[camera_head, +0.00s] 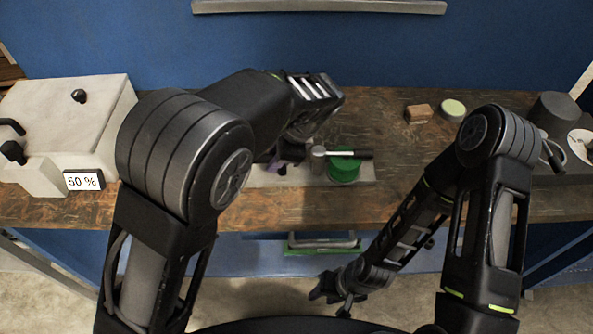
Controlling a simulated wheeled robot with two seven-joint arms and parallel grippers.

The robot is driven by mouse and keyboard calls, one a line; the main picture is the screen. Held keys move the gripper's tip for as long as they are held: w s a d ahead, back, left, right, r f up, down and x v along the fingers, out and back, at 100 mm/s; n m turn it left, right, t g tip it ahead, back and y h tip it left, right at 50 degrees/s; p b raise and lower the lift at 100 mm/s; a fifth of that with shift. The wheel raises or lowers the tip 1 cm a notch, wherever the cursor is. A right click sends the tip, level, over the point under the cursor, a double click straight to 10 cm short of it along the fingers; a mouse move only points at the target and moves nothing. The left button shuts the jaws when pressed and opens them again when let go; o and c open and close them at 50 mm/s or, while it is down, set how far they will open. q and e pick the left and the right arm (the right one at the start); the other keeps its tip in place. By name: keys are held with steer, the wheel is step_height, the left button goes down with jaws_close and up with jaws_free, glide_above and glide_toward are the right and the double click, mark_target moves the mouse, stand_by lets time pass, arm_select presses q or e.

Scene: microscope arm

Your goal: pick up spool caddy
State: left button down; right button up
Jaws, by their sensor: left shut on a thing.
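The spool caddy (362,174) is a pale flat base on the wooden table, in the middle of the head view. It carries a green spool (343,171), a small grey spool (318,158) and something purple at its left. A thin dark-and-white bar lies across the green spool's top. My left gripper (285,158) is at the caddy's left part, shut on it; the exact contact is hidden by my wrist. My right gripper (331,297) hangs low in front of the table, apart from the caddy, its fingers looking spread and empty.
A white machine (65,120) with a "50 %" display (84,181) stands at the left. A brown block (418,113), a pale green round item (453,109) and a dark grey cylinder (556,112) are at the right. A green-and-grey object (322,243) sits below the table's front edge.

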arm_select(q)
steer(key=shift+w, duration=0.1)
stand_by(0.8)
steer(key=shift+r, duration=0.55)
step_height(320, 180, up, 9)
steer(key=shift+b, duration=0.6)
steer(key=shift+f+b, duration=2.45)
steer(key=shift+f, duration=1.95)
steer(key=shift+f+b, duration=0.3)
steer(key=shift+f, duration=0.35)
